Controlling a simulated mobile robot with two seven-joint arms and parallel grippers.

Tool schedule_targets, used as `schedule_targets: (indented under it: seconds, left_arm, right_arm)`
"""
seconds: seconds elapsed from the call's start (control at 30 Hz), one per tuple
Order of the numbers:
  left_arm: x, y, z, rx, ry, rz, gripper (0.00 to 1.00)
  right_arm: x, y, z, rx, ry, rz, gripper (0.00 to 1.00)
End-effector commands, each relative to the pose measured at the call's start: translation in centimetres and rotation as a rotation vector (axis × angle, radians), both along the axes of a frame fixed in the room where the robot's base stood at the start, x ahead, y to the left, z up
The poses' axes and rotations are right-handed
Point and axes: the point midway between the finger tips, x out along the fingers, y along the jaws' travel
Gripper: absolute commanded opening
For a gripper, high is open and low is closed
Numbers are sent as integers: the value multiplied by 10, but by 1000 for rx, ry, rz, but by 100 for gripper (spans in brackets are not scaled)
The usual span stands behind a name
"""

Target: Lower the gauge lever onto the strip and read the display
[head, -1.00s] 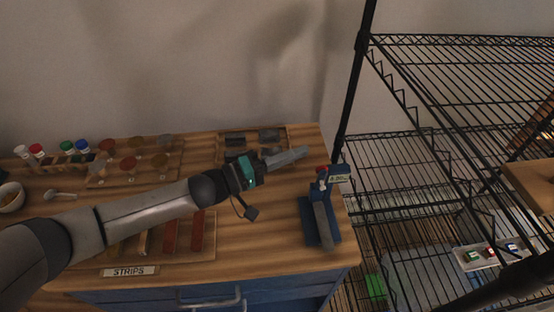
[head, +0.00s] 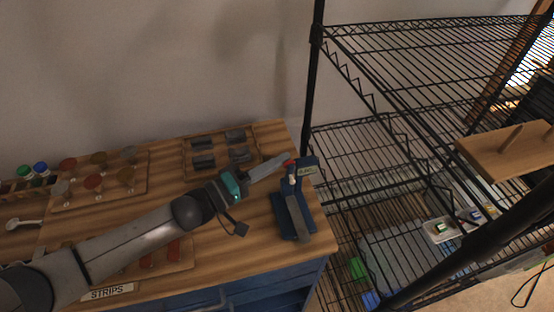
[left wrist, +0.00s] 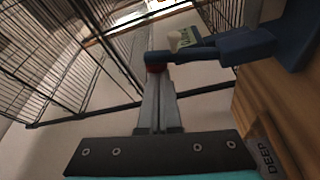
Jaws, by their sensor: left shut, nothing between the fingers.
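The gauge (head: 308,188) is a blue stand at the right end of the wooden bench top, with a small pale display (head: 307,170) whose reading is too small to make out. A grey strip (head: 300,222) lies along the gauge's blue base. My right gripper is not in view.
A wooden tray (head: 187,171) with dark blocks lies behind my left arm. A board of round-topped pieces (head: 140,195) and a STRIPS label (head: 110,292) are further left. A black wire rack (head: 313,95) stands close on the gauge's right.

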Motion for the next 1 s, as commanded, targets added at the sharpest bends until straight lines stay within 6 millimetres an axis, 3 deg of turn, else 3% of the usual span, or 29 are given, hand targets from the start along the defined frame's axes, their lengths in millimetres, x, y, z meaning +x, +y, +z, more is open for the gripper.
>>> schedule_targets:
  seconds: [0.63, 1.0]
  left_arm:
    - [-10, -3, -1, 42, -132, 0, 0]
    - [-28, -9, -8, 128, -399, 1, 0]
  right_arm:
    - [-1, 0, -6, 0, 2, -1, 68]
    - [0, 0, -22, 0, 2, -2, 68]
